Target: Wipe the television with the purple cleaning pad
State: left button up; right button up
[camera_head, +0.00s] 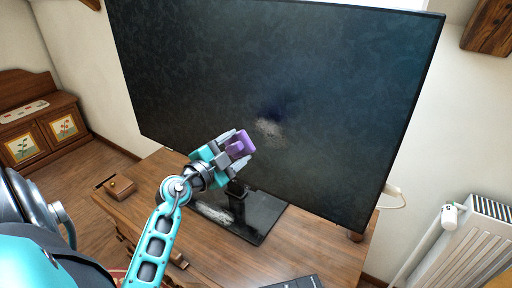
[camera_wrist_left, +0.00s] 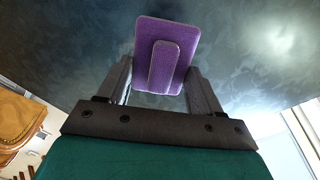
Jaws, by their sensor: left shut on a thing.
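The television (camera_head: 270,85) is a large dark flat screen on a black stand (camera_head: 236,207), with a pale smudge near the screen's lower middle. My left gripper (camera_head: 236,147) is shut on the purple cleaning pad (camera_head: 240,144) in front of the lower part of the screen, left of the smudge. In the left wrist view the pad (camera_wrist_left: 180,40) sits between the two fingers, with the screen (camera_wrist_left: 85,75) beyond it. I cannot tell whether the pad touches the screen. My right gripper does not show.
The television stands on a wooden table (camera_head: 312,250). A small wooden box (camera_head: 119,187) lies at its left end, and a dark flat object (camera_head: 296,282) at the front edge. A wooden cabinet (camera_head: 38,125) stands at the far left and a white radiator (camera_head: 470,235) at the right.

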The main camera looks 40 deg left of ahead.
aim_at(257, 128)
pick_arm(q)
jog(key=shift+s+a+y, duration=0.2)
jog(key=shift+a+y, duration=0.05)
jog(key=shift+y, duration=0.05)
jog(key=w, duration=0.2)
jog(key=w+b, duration=0.1)
jog(key=w, duration=0.2)
jog(key=shift+w+a+b, duration=0.3)
jog(key=shift+w, duration=0.1)
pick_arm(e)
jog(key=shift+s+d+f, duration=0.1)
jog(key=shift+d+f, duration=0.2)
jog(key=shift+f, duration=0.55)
pick_arm(q)
jog(key=shift+w+a+p, duration=0.1)
jog(key=shift+w+p, duration=0.3)
jog(key=shift+w, duration=0.65)
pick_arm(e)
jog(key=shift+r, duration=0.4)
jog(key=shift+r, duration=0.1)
